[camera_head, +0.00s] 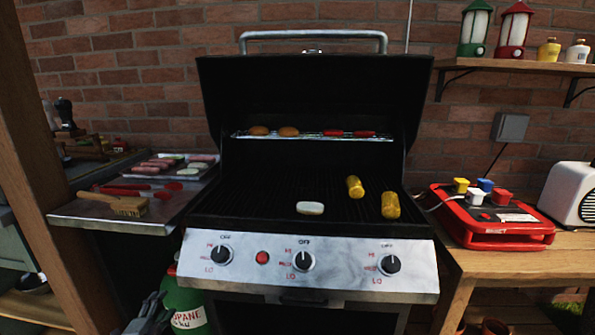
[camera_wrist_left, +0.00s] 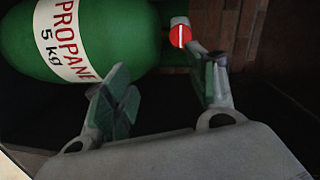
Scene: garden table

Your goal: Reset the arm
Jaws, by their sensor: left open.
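My left gripper (camera_head: 152,312) shows at the bottom left of the head view, low in front of the side shelf and beside the green propane bottle (camera_head: 184,300). In the left wrist view the two fingers of my left gripper (camera_wrist_left: 165,90) stand apart with nothing between them. The propane bottle (camera_wrist_left: 95,38) lies beyond the fingers there, with its label and a red round part near it. My right gripper does not show in either view.
The grill (camera_head: 310,220) stands open, with a white patty (camera_head: 310,208) and two corn cobs (camera_head: 390,205) on its grate. A metal side shelf (camera_head: 90,216) holds a brush and tongs. A wooden table (camera_head: 500,264) at right carries a red case (camera_head: 495,235) and a white toaster-like box (camera_head: 570,193).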

